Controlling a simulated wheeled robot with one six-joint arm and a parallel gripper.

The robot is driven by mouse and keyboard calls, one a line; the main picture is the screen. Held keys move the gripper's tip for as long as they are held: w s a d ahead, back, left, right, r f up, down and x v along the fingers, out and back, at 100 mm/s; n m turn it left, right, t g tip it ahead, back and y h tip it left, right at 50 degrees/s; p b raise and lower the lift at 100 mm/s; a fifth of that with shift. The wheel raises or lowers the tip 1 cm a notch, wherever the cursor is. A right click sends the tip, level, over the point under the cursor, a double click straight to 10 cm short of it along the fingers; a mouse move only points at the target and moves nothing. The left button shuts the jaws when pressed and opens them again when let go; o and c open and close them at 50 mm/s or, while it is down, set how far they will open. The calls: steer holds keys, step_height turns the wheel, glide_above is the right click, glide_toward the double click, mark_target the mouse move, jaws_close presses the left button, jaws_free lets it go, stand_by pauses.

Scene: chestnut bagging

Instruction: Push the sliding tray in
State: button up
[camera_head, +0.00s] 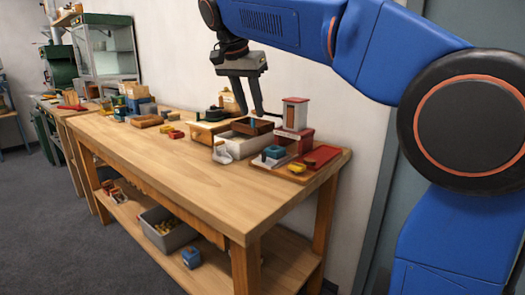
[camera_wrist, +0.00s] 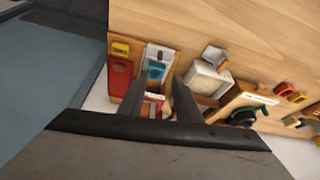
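Which part is the sliding tray is not certain. A brown tray (camera_head: 252,127) sits in the top of a white open box (camera_head: 238,146); in the wrist view the white box (camera_wrist: 206,79) lies right of my fingers and the brown part is partly hidden. A flat red tray (camera_head: 323,156) lies at the table's right end; it also shows in the wrist view (camera_wrist: 119,80), left of my fingers. My gripper (camera_head: 262,112) is above the back of the table, pointing down. In the wrist view my gripper (camera_wrist: 160,82) has its two fingers apart, with nothing visibly held.
A red-and-white dispenser (camera_head: 295,115) stands behind the trays, close to my fingers. A blue block (camera_head: 275,152) and a yellow piece (camera_head: 297,168) lie in front. A wooden box (camera_head: 208,128) stands left. The wooden table (camera_head: 190,170) is clear along its front.

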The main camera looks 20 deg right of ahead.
mark_target(263, 153)
steer(key=x, duration=1.6)
steer(key=shift+f, duration=0.25)
jaws_close()
